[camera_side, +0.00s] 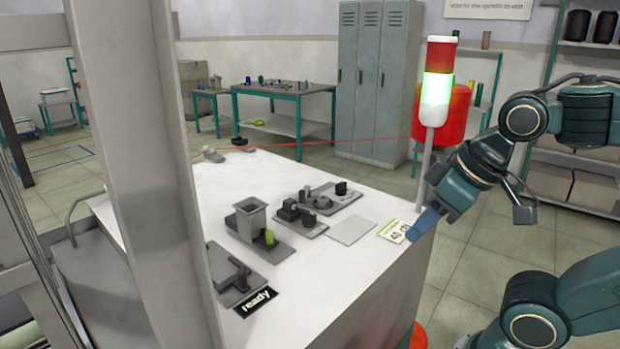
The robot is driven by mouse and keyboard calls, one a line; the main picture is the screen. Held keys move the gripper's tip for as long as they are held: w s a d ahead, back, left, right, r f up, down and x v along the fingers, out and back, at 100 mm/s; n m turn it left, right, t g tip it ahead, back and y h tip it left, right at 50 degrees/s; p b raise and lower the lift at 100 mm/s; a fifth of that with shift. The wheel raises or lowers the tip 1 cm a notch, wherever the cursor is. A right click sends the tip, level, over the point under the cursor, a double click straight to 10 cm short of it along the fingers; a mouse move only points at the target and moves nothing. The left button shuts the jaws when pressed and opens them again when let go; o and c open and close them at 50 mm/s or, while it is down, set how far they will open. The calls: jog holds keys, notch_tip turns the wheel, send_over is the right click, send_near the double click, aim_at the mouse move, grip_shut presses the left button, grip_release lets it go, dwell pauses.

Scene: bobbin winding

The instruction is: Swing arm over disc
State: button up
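My gripper (432,217) is at the right, above the near right corner of the white table and close to a printed card. A blue block-like part shows at its tip; I cannot tell if this is the fingers or a held thing. A dark lever-like arm (238,273) sits on a grey plate at the table's front left, far from my gripper. A small dark round part (341,188), perhaps the disc, is on the rear fixture plate. I cannot tell for certain which part is the disc.
A hopper-like grey box (251,220) and dark blocks stand on middle plates. A flat grey plate (351,230) is bare. A signal tower (437,90), lit green-white, rises near the right edge. A grey post (165,170) hides part of the table's left side. A "ready" label (257,301) lies in front.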

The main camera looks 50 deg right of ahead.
jog(key=shift+c, duration=0.2)
notch_tip(320, 180, up, 5)
jog(key=n+g, duration=0.5)
jog(key=n, duration=0.1)
send_over(302, 190)
jog(key=shift+s+f, duration=0.1)
jog(key=shift+s, duration=0.15)
jog(key=shift+w+f+g, duration=0.1)
jog(key=shift+w+g, duration=0.2)
jog(key=shift+f, duration=0.25)
jog(key=shift+f, duration=3.5)
jog(key=c, duration=0.6)
jog(key=shift+o, duration=0.2)
